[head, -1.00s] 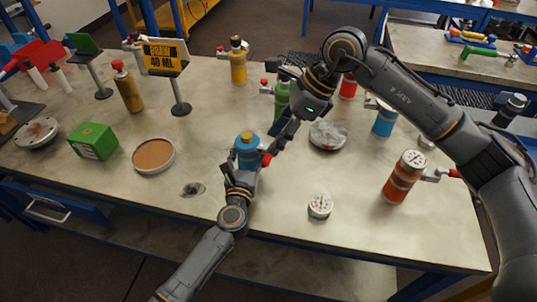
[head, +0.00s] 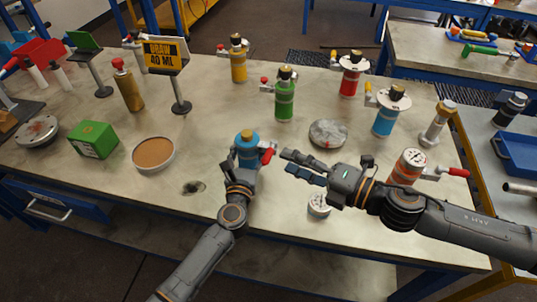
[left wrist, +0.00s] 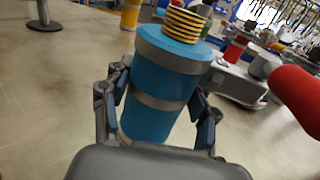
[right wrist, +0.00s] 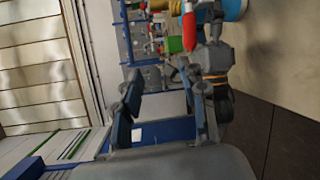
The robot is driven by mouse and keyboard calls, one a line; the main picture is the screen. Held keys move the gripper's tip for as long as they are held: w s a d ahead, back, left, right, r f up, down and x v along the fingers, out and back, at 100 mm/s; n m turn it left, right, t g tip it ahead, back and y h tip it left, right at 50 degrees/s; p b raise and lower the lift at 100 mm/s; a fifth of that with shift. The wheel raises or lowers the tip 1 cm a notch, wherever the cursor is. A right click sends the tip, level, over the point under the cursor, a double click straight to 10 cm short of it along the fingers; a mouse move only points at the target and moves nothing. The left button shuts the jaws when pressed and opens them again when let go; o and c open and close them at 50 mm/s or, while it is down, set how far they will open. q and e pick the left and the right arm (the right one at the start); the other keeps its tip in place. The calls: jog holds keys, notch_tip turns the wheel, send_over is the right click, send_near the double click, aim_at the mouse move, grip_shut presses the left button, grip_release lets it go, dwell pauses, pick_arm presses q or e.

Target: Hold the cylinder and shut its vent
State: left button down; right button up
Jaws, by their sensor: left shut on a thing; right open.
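A blue cylinder (head: 247,158) with an orange-yellow cap stands near the front of the bench. It fills the middle of the left wrist view (left wrist: 163,80), grey-banded with a ribbed yellow top. My left gripper (head: 241,175) is shut around its body. A red vent handle (head: 268,155) sticks out from its right side and also shows in the left wrist view (left wrist: 298,92) and the right wrist view (right wrist: 189,35). My right gripper (head: 290,161) is open and empty, its fingers pointing left, just right of the red handle and apart from it.
A grey round disc (head: 328,133) and a green cylinder (head: 284,100) stand behind. A brown-topped dish (head: 153,154) and green box (head: 94,140) are to the left.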

aim_at(271, 157)
notch_tip(271, 157, down, 3)
jog(key=d+m+h, duration=0.3)
jog(key=shift+t, duration=0.3)
jog(key=x, duration=1.1)
jog(key=shift+a, duration=0.55)
jog(key=shift+c, duration=0.3)
grip_shut()
